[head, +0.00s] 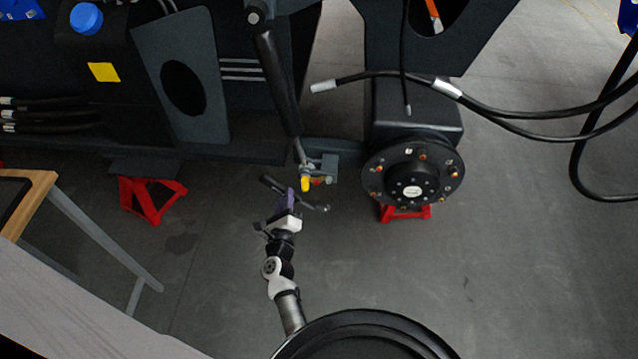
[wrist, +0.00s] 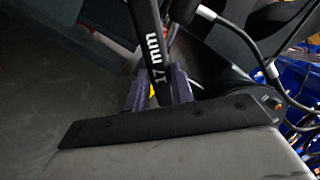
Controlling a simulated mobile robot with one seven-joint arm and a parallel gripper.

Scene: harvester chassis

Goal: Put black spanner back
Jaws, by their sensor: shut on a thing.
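The black spanner (wrist: 152,45), marked "17 mm", runs up from between the two purple fingers of my gripper (wrist: 158,92) in the wrist view. My gripper is shut on it. In the head view my gripper (head: 287,203) is at the centre, above the floor and just below the yellow-tipped end of a hydraulic cylinder. The spanner (head: 312,206) sticks out on both sides of the fingers there. Its far end is out of the wrist view.
The chassis with a dark cylinder (head: 278,85) stands close above my gripper. A round wheel hub (head: 413,180) on a red stand is to the right, with hanging hoses (head: 500,100). A wood-edged table (head: 38,190) is at the left. Open floor lies between.

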